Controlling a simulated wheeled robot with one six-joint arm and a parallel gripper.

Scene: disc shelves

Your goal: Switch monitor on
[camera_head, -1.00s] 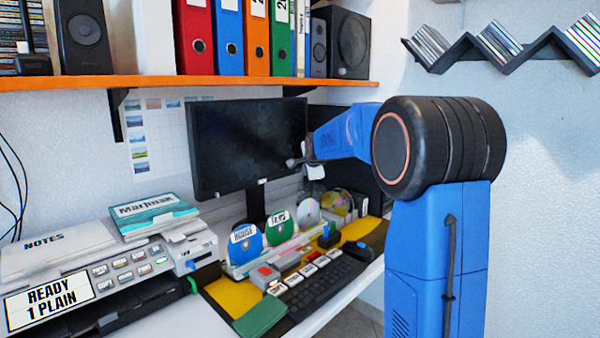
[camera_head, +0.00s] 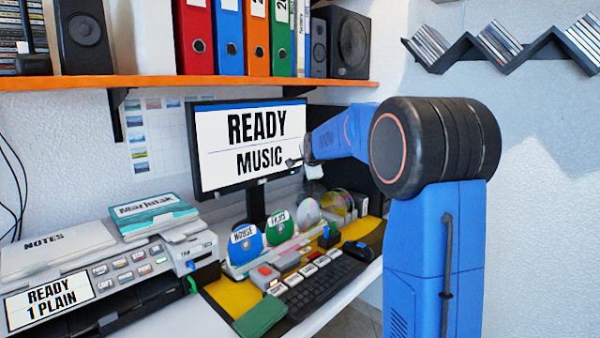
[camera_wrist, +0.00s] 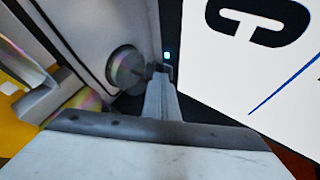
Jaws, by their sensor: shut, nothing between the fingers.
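The monitor (camera_head: 208,165) stands on the desk under the orange shelf. Its screen is lit and reads "READY MUSIC". In the wrist view a small blue light glows on the monitor's dark frame (camera_wrist: 167,55), beside the bright screen (camera_wrist: 270,70). My gripper (camera_head: 292,162) is at the lower right edge of the monitor. In the wrist view my gripper's fingers (camera_wrist: 160,80) are together and empty, with their tips just below the blue light. I cannot tell whether they touch the frame.
A printer (camera_head: 120,270) stands at the left. Discs in a rack (camera_head: 262,255), a keyboard (camera_head: 325,280) and a black mouse (camera_head: 358,250) lie in front of the monitor. The orange shelf (camera_head: 150,82) with binders and speakers hangs above.

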